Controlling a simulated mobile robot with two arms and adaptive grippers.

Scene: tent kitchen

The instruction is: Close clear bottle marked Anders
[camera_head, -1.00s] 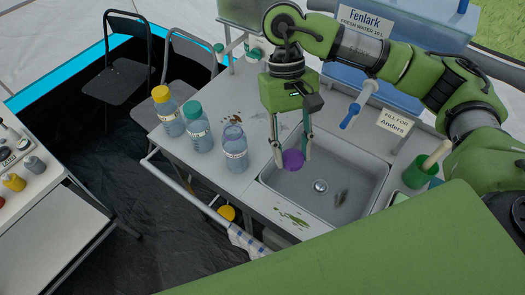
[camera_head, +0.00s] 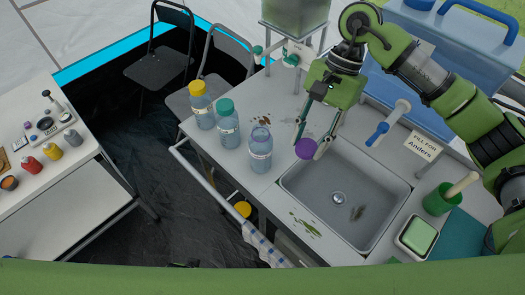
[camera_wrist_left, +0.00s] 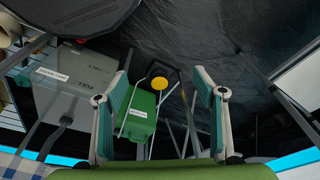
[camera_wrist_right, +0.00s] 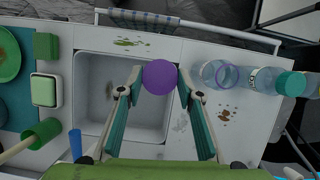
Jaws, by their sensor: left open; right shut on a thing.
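A clear bottle (camera_head: 260,152) with a white label and an open top stands on the counter, left of the sink. It also shows in the right wrist view (camera_wrist_right: 213,74), right of the gripper; I cannot read its label. My right gripper (camera_head: 308,148) is shut on a purple cap (camera_head: 306,149), held above the counter near the sink's left edge and apart from the bottle. The cap also shows between the fingertips in the right wrist view (camera_wrist_right: 160,77). My left gripper (camera_wrist_left: 161,84) is open and empty in its wrist view, over the dark floor.
A teal-capped bottle (camera_head: 228,124) and a yellow-capped bottle (camera_head: 201,105) stand left of the open bottle. The sink (camera_head: 375,235) is at the right.

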